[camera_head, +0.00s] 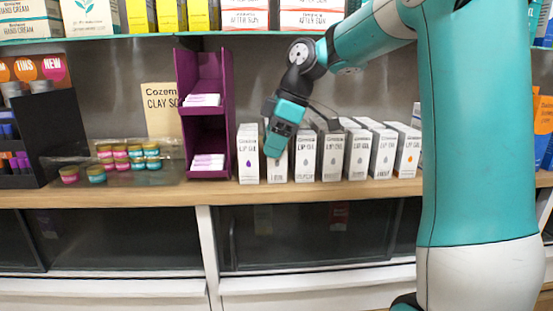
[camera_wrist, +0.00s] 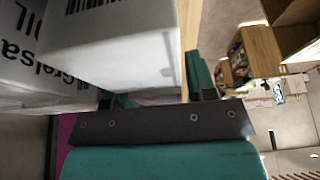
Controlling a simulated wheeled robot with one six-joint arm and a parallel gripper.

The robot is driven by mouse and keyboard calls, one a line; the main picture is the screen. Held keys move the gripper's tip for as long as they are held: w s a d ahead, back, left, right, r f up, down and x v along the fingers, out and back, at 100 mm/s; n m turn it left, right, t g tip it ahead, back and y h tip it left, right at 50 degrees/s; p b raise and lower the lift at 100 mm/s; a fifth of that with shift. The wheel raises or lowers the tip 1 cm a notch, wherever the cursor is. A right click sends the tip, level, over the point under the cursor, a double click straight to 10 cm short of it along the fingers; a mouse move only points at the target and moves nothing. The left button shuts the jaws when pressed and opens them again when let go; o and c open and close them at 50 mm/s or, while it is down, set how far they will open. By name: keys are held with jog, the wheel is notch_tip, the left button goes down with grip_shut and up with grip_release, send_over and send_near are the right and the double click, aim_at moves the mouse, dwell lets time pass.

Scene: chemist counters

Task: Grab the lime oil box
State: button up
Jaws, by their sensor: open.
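A row of upright white lip oil boxes (camera_head: 333,158) stands on the wooden shelf, with differently coloured drops on their fronts. The flavour names are too small to read, so I cannot tell which box is lime. My gripper (camera_head: 275,146) points down at the second box from the left (camera_head: 277,172) and hides its upper front. In the wrist view a white box (camera_wrist: 115,55) is very close to my open gripper (camera_wrist: 158,97), with part of a barcode showing. I cannot tell whether the fingers touch it.
A purple stand (camera_head: 207,125) with white packs is left of the boxes. Small jars (camera_head: 120,157) and a black display (camera_head: 45,135) stand further left. An upper shelf (camera_head: 150,36) with cartons runs above my gripper. Neighbouring boxes stand close on both sides.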

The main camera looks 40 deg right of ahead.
jog(key=c, duration=0.7)
jog(key=shift+r, duration=0.1)
